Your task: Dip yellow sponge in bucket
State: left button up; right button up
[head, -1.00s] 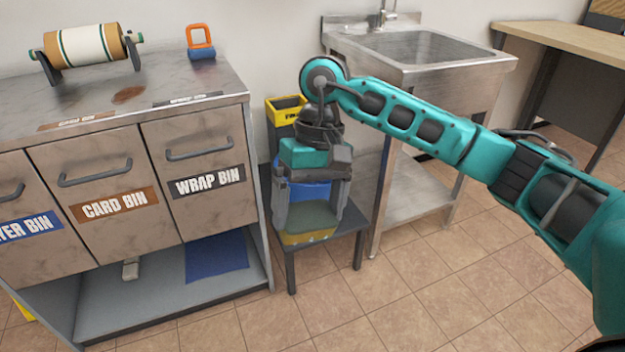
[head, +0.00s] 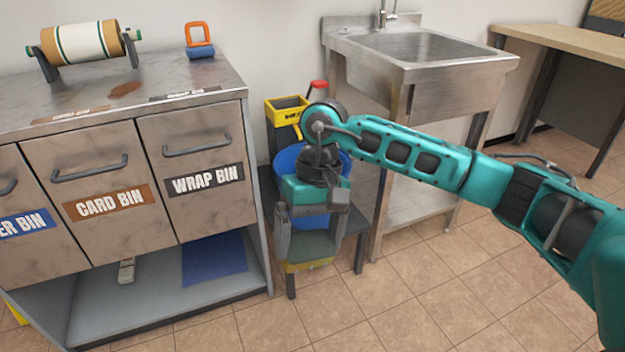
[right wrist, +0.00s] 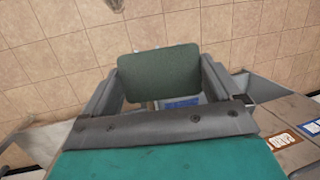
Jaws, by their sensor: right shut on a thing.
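My right gripper (head: 308,235) points down and is shut on the sponge, which has a green top (head: 312,245) and a yellow underside. In the right wrist view the sponge (right wrist: 158,72) sits between both fingers, its green face toward the camera. The blue bucket (head: 287,160) stands on a small dark stool against the wall, behind my gripper in the head view. My gripper and wrist hide much of the bucket, and its inside is mostly hidden. The sponge appears in front of and below the bucket's rim, outside it. My left gripper is not in view.
A cabinet with labelled bins (head: 195,165) is close on the left, and a steel sink (head: 425,60) stands on the right. Tiled floor (head: 400,310) in front is clear.

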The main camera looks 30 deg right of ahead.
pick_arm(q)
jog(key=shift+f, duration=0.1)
pick_arm(e)
notch_tip(320, 180, down, 10)
dwell(0.9)
dwell(2.0)
jog(key=shift+r+p, duration=0.95)
jog(key=shift+r, duration=1.05)
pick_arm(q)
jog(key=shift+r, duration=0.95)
pick_arm(e)
notch_tip(320, 180, up, 13)
jog(key=shift+r, duration=0.15)
notch_tip(320, 180, up, 4)
jog(key=p, duration=0.5)
pick_arm(q)
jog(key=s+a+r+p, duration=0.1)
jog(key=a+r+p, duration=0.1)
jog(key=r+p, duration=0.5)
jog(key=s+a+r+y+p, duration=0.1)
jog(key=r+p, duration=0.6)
jog(key=p, duration=0.1)
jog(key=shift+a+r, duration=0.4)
pick_arm(e)
notch_tip(320, 180, up, 13)
send_over(310, 260)
jog(key=w+d, duration=0.1)
jog(key=w, duration=0.1)
jog(key=shift+w+d, duration=0.1)
jog(key=shift+d, duration=0.1)
